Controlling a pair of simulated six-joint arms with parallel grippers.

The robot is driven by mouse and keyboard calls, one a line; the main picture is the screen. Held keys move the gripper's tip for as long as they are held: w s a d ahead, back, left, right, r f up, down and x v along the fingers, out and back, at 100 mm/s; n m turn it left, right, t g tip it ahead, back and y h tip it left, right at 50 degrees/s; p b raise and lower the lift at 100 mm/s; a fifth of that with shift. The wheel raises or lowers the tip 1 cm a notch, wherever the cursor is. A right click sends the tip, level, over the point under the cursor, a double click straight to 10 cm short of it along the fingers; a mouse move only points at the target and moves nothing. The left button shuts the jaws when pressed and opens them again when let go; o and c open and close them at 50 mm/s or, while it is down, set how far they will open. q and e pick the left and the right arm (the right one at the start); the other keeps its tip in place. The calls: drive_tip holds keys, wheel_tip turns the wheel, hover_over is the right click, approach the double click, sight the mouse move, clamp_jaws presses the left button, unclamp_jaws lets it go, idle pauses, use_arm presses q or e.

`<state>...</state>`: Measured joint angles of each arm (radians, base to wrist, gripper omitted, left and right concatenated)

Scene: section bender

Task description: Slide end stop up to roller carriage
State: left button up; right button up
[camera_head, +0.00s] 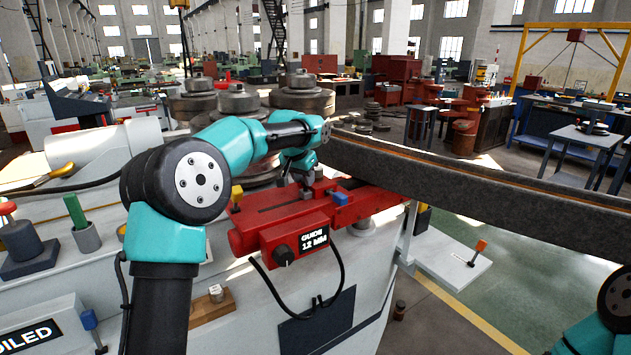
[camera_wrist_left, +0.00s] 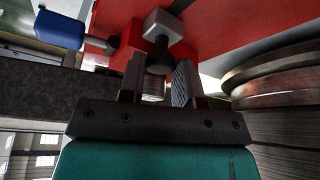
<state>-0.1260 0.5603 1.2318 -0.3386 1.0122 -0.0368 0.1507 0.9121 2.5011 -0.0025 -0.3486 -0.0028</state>
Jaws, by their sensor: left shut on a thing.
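The red guide unit (camera_head: 290,215), labelled "GUIDE 12 MM", sits on the grey machine bed and has a dark slot along its top. My left gripper (camera_head: 309,182) is over the unit's far side. In the left wrist view its fingers (camera_wrist_left: 157,85) are shut on a small metal post (camera_wrist_left: 154,87) with a dark collar and a grey block (camera_wrist_left: 164,24) beyond it. This may be the end stop; I cannot tell for certain. I cannot clearly tell which part is the roller carriage. A blue knob (camera_head: 340,198) is right of the gripper. My right gripper is out of view.
Large steel rollers (camera_head: 303,98) stand behind the unit; one is close in the left wrist view (camera_wrist_left: 280,85). A long dark steel section (camera_head: 480,182) runs off to the right. A yellow knob (camera_head: 237,194) is on the left. A black cable hangs in front.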

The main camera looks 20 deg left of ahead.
use_arm(q)
drive_tip(key=shift+w+d, duration=0.15)
drive_tip(key=shift+w, duration=0.1)
drive_tip(key=o, duration=0.9)
drive_tip(key=shift+c, duration=0.2)
drive_tip(key=v, duration=1.7)
drive_tip(key=shift+s, duration=0.25)
drive_tip(key=shift+r, duration=0.1)
